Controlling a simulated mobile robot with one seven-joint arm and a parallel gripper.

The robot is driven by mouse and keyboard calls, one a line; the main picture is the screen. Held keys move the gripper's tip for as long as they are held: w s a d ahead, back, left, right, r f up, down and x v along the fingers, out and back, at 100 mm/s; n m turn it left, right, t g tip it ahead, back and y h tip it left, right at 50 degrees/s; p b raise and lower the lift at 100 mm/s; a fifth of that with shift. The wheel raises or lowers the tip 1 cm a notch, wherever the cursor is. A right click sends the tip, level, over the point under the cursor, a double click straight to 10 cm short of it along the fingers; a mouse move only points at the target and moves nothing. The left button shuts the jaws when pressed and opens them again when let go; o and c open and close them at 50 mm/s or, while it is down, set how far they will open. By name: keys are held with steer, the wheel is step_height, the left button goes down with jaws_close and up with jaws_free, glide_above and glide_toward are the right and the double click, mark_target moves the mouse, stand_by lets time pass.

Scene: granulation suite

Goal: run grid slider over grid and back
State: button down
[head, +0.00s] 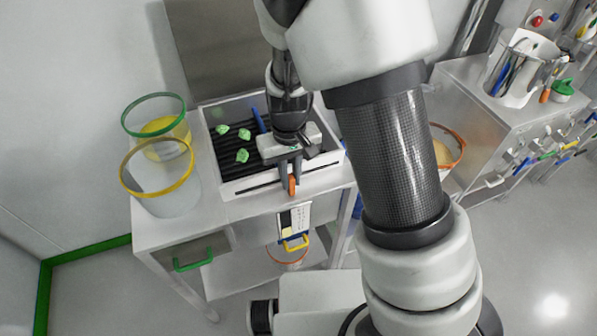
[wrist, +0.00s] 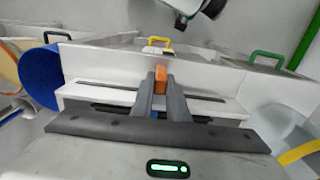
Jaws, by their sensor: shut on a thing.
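The grid (head: 222,150) is a set of dark parallel bars inside a white open-topped box (head: 240,186) on a metal table. Several green lumps lie on the bars at the left. The grid slider's orange handle (head: 292,186) sticks out at a dark slot in the box's front wall, about midway along. My gripper (head: 291,178) reaches down over the front wall and is shut on this handle. In the wrist view the orange handle (wrist: 160,80) sits between the two dark fingers. The rest of the slider is hidden by my gripper and the wall.
Two clear tubs, green-rimmed (head: 154,98) and yellow-rimmed (head: 130,181), stand left of the box. A blue stick (head: 259,121) is behind my gripper. An orange-rimmed tub (head: 459,136) is right. A drawer with green handle (head: 193,264) is below.

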steer(key=shift+a, duration=0.2)
steer(key=shift+s+a+p, duration=0.5)
steer(key=shift+s+a, duration=0.1)
steer(key=shift+a, duration=1.3)
steer(key=shift+s+a+p, duration=0.55)
steer(key=shift+a, duration=1.35)
steer(key=shift+s+a+p, duration=0.5)
steer(key=shift+s+a, duration=0.1)
steer(key=shift+a, duration=1.3)
steer(key=shift+w+d+r+b, duration=0.1)
steer(key=shift+w+d+b, duration=0.5)
steer(key=shift+d, duration=1.65)
steer(key=shift+w+d+f+b, duration=0.1)
steer(key=shift+w+d+b, duration=0.2)
steer(key=shift+w+d, duration=1.25)
steer(key=shift+w+d+r+b, duration=0.1)
steer(key=shift+d+b, duration=0.35)
steer(key=shift+d, duration=2.45)
steer(key=shift+w+d+b, duration=0.35)
steer(key=shift+w+d, duration=0.25)
steer(key=shift+d, duration=1.35)
steer(key=shift+w+d+b, duration=0.3)
steer(key=shift+w+d, duration=0.3)
steer(key=shift+d, duration=1.3)
steer(key=shift+w+d+b, duration=0.35)
steer(key=shift+w+d, duration=0.25)
steer(key=shift+d, duration=1.35)
steer(key=c, duration=1.6)
jaws_free()
steer(key=shift+c, duration=0.2)
